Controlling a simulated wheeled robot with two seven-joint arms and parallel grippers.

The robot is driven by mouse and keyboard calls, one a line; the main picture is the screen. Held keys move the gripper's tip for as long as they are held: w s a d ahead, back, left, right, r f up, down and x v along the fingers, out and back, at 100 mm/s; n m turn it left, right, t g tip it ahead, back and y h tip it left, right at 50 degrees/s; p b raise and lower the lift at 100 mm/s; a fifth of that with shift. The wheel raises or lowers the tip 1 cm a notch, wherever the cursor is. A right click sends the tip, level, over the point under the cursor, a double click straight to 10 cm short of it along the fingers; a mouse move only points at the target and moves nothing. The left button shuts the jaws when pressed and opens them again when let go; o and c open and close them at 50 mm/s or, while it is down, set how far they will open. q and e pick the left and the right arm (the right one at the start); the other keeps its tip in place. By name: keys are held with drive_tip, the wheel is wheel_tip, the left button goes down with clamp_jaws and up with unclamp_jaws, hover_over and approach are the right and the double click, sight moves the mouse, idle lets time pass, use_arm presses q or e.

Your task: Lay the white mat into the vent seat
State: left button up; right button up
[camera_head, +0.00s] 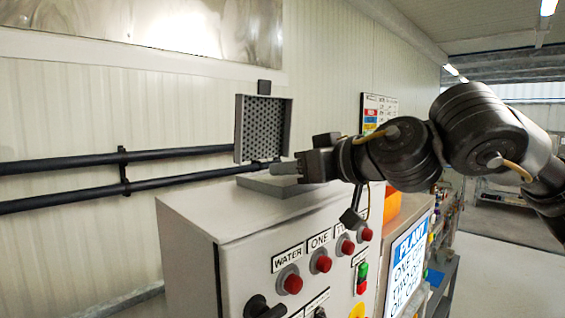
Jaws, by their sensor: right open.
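The vent seat looks to be the grey square frame with a dark perforated face (264,130), standing upright at the back edge of the cabinet top. A flat, light grey slab (262,184) lies on the cabinet top in front of it; it may be the white mat, but its colour looks grey. My right gripper (288,168) comes in from the right, low over the slab, with its fingers open. Whether it touches the slab cannot be told. The gripper and wrist hide the slab's right part. My left gripper is not in view.
The grey control cabinet (190,208) has red buttons and a black handle on its front. Two black pipes (80,160) run along the wall at left. An orange object (392,204) and a blue-and-white sign (409,262) stand at right. The cabinet top's left part is clear.

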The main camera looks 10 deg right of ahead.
drive_tip(key=shift+w+a+f, duration=0.1)
drive_tip(key=shift+w, duration=0.15)
drive_tip(key=shift+s+d, duration=0.15)
drive_tip(key=shift+d, duration=0.05)
drive_tip(key=shift+c, duration=0.4)
drive_tip(key=shift+a, duration=0.15)
clamp_jaws()
